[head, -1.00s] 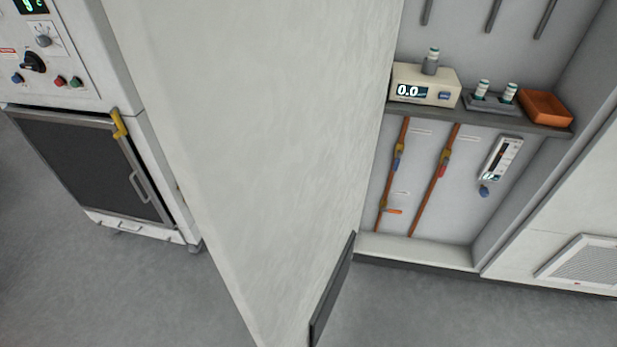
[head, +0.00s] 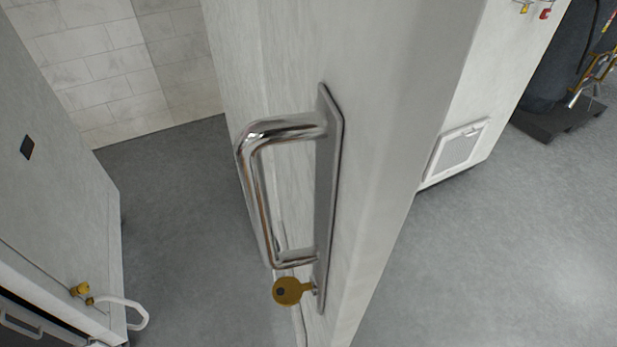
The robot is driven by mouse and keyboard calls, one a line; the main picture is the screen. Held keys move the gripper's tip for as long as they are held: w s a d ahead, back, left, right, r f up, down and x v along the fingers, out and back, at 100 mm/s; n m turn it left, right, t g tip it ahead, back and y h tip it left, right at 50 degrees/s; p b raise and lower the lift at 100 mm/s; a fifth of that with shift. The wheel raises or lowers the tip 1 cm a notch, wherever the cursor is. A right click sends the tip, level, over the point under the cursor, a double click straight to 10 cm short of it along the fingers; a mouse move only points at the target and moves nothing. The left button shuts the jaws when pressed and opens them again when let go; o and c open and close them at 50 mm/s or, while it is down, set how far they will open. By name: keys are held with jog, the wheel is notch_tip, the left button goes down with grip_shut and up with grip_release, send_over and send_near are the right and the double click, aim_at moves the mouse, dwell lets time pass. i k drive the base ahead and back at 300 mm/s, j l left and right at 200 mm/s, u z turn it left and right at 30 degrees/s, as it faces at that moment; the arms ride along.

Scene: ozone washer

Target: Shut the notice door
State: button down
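A tall pale door (head: 375,130) stands close in front of me in the head view. It bears a chrome pull handle (head: 262,205) on a narrow metal plate (head: 330,170). My gripper is not in view.
A pale cabinet (head: 60,190) with a white loop handle (head: 137,312) stands at the left. A white framed panel (head: 458,150) is low on the right. A dark object on a dark base (head: 560,122) stands at the far right. Grey floor (head: 500,260) is clear at the lower right.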

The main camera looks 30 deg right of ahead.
aim_at(360, 94)
jog(key=i+j, duration=0.1)
jog(key=j, duration=0.2)
jog(key=i+j, duration=0.1)
jog(key=j, duration=0.15)
jog(key=j+u, duration=0.2)
jog(key=j, duration=0.35)
jog(key=i+j+u, duration=0.2)
jog(key=j, duration=0.4)
jog(key=k, duration=0.1)
